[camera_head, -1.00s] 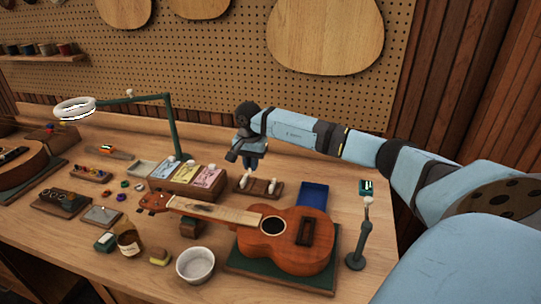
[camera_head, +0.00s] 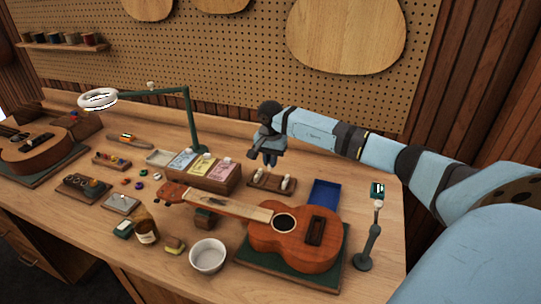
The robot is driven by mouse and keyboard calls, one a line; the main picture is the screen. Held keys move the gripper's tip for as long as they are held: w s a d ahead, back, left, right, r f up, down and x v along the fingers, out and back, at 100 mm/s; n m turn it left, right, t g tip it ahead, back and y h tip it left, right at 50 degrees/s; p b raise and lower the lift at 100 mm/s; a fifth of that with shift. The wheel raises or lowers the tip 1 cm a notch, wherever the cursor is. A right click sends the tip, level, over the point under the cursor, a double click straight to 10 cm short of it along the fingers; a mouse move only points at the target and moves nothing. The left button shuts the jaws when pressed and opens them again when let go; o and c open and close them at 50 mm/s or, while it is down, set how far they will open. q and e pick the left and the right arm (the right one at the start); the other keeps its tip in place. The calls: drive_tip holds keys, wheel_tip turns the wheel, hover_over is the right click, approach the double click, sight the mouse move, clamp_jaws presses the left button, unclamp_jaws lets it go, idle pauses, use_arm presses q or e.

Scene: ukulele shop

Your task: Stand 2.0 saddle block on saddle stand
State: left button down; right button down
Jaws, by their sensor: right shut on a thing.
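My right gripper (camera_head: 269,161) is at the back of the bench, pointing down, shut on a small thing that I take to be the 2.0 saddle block. The held thing is too small and hidden by the fingers to make out, and its label cannot be read. Just below the gripper is a low dark wooden stand (camera_head: 271,183), which looks like the saddle stand. A pale upright piece (camera_head: 287,182) is at its right, and another pale piece shows near its left end. I cannot tell whether the held thing touches the stand. My left gripper is not in view.
A ukulele (camera_head: 291,237) lies on a green mat in front of the stand. A blue tray (camera_head: 325,193) is to the right, with a small post-mounted device (camera_head: 377,190) beyond. A card box (camera_head: 221,183) and green lamp post (camera_head: 190,122) are left. A white bowl (camera_head: 208,257) is in front.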

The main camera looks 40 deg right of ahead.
sight(271, 184)
drive_tip(key=shift+f+b, duration=1.65)
drive_tip(key=shift+f, duration=1.65)
drive_tip(key=shift+b, duration=0.35)
drive_tip(key=c, duration=0.8)
unclamp_jaws()
